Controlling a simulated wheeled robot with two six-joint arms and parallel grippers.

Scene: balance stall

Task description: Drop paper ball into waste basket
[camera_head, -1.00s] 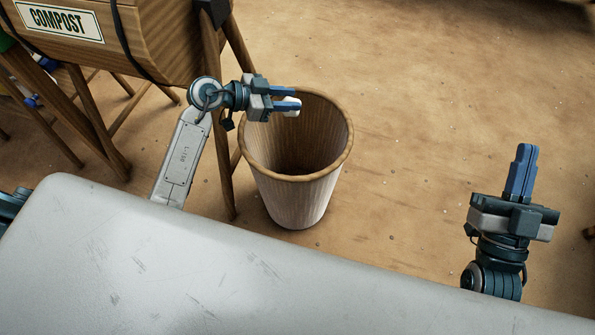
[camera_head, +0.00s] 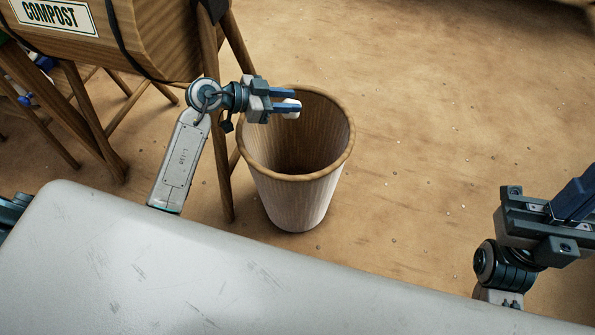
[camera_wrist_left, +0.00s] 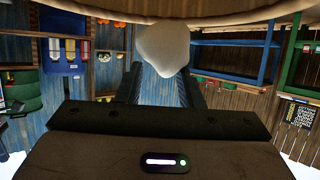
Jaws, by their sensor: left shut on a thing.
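The paper ball (camera_head: 292,109) is small and white. My left gripper (camera_head: 288,105) is shut on it, and the ball shows at the fingertips. In the head view both appear over the left part of the waste basket's mouth. The waste basket (camera_head: 297,205) is wooden, round and upright on the floor. The ball (camera_wrist_left: 163,48) also shows large between the fingers in the left wrist view. My right gripper (camera_head: 577,203) is at the right edge, partly cut off and turned so that its finger gap cannot be made out.
A wooden compost barrel (camera_head: 150,40) on a stand (camera_head: 225,150) is left of the basket, with a stand leg close beside it. The sandy floor (camera_head: 440,110) right of the basket is clear. A pale grey surface fills the lower front.

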